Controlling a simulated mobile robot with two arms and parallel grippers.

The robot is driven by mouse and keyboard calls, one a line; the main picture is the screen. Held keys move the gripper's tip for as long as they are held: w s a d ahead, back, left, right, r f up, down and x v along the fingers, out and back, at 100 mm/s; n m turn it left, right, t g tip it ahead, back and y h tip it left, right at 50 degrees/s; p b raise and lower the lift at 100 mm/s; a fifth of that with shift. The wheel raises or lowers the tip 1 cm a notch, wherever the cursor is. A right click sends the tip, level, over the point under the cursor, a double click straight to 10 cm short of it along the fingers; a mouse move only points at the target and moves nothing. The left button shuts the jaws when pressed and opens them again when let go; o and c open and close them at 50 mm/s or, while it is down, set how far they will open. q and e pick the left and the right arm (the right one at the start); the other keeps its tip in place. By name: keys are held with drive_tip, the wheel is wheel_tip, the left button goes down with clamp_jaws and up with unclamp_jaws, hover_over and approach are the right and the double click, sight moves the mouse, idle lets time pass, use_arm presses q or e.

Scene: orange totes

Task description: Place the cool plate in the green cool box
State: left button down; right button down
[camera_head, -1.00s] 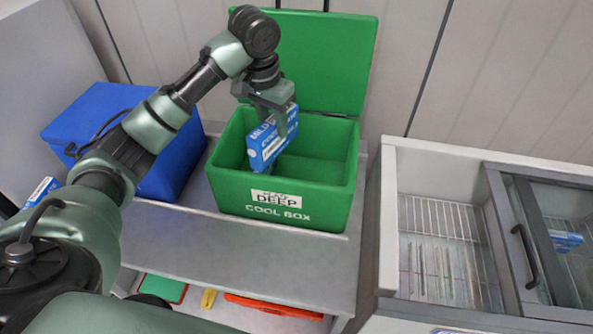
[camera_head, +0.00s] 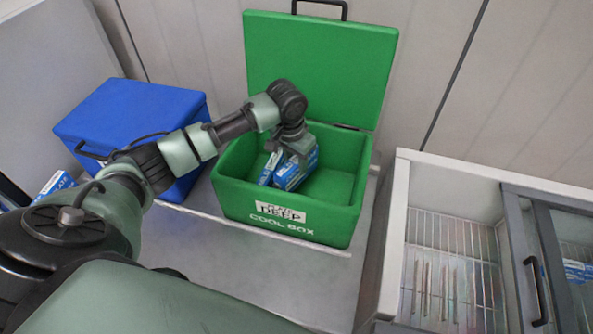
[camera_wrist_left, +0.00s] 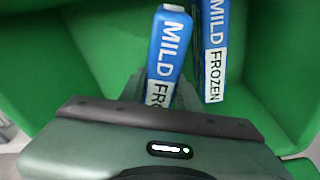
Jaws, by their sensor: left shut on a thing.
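The green cool box (camera_head: 338,217) stands on a grey surface with its lid (camera_head: 320,62) open at the back. My left gripper (camera_head: 293,150) reaches down into the box. It is shut on a blue and white cool plate (camera_wrist_left: 167,48), which is tilted and inside the box walls; the head view shows this plate (camera_head: 292,178) partly covered by the gripper. A second, similar plate (camera_wrist_left: 213,45) is close beside it in the box, and also shows in the head view (camera_head: 269,167). Whether the held plate touches the floor is hidden. My right gripper is not in view.
A closed blue box (camera_head: 130,120) stands left of the green box. A white freezer (camera_head: 400,215) with a wire basket and a sliding glass cover is on the right; blue packs (camera_head: 577,271) show under the glass. The right part of the green box is free.

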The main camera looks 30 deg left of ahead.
sight(296, 174)
use_arm(q)
drive_tip(key=shift+f, duration=0.6)
wheel_tip(296, 174, down, 3)
drive_tip(key=shift+f+p, duration=0.2)
drive_tip(key=shift+p, duration=0.15)
drive_tip(key=shift+f, duration=0.25)
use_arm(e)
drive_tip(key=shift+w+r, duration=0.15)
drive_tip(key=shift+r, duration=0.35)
use_arm(q)
drive_tip(key=shift+f, duration=0.1)
drive_tip(key=c, duration=1)
unclamp_jaws()
drive_tip(key=shift+s+f, duration=0.1)
